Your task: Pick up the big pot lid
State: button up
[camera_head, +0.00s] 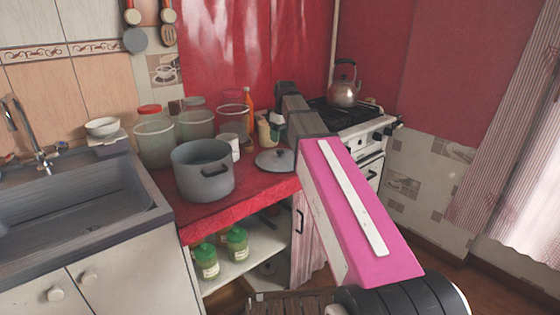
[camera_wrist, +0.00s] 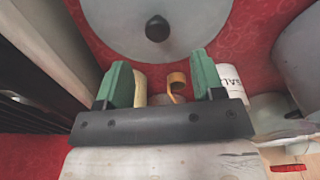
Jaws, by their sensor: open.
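The big pot lid (camera_head: 273,161) lies flat on the red counter (camera_head: 240,197), right of the grey pot (camera_head: 203,172) in the head view. It is a round grey disc with a dark knob on top. In the wrist view the lid (camera_wrist: 190,30) fills the top middle, partly cut off by the frame edge, with its knob (camera_wrist: 157,28) showing. My gripper (camera_wrist: 162,72) is open, its two green fingers spread apart with nothing held between them. The fingertips appear just short of the lid's rim in that view. My fingers cannot be made out in the head view.
A stove (camera_head: 352,133) with a kettle (camera_head: 343,90) is at right. A sink (camera_head: 70,205) is at left.

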aim_at(280, 150)
jog(key=shift+w+a+f, duration=0.1)
jog(key=shift+w+f, duration=0.05)
jog(key=shift+f, duration=1.75)
jog(key=shift+w+a+f, duration=0.1)
jog(key=shift+f, duration=1.8)
jog(key=c, duration=1.1)
jog(key=shift+r, duration=0.1)
